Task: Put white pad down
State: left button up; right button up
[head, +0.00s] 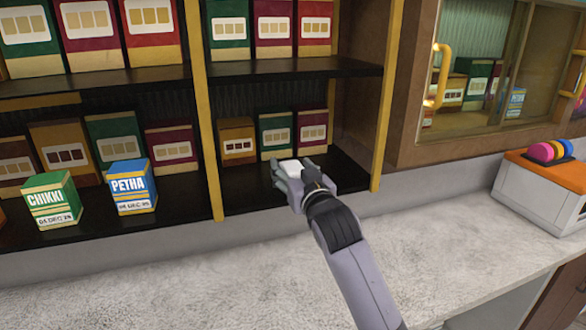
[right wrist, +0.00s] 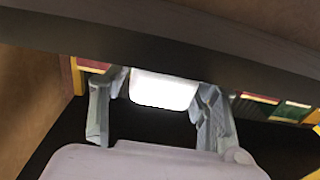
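The white pad (head: 289,168) is a small white block with rounded edges, in the lower right shelf bay. My right gripper (head: 292,170) reaches into this bay, with its fingers on either side of the pad. In the right wrist view the white pad (right wrist: 163,90) sits between the fingertips (right wrist: 163,92), which appear to press on both its sides. The pad is near the lower shelf board (head: 245,197); whether it touches the board is hidden. My left gripper is not in view.
Several sweet boxes stand behind the gripper, including a green one (head: 277,134). A Petha box (head: 133,186) and a Chikki box (head: 52,205) stand to the left. An upper shelf (head: 290,70) lies above. The pale counter (head: 190,285) is clear.

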jog(key=shift+o, duration=0.2)
jog(key=shift+s+d, duration=0.15)
jog(key=shift+s, duration=0.25)
jog(key=b+v, duration=0.3)
jog(key=v, duration=0.8)
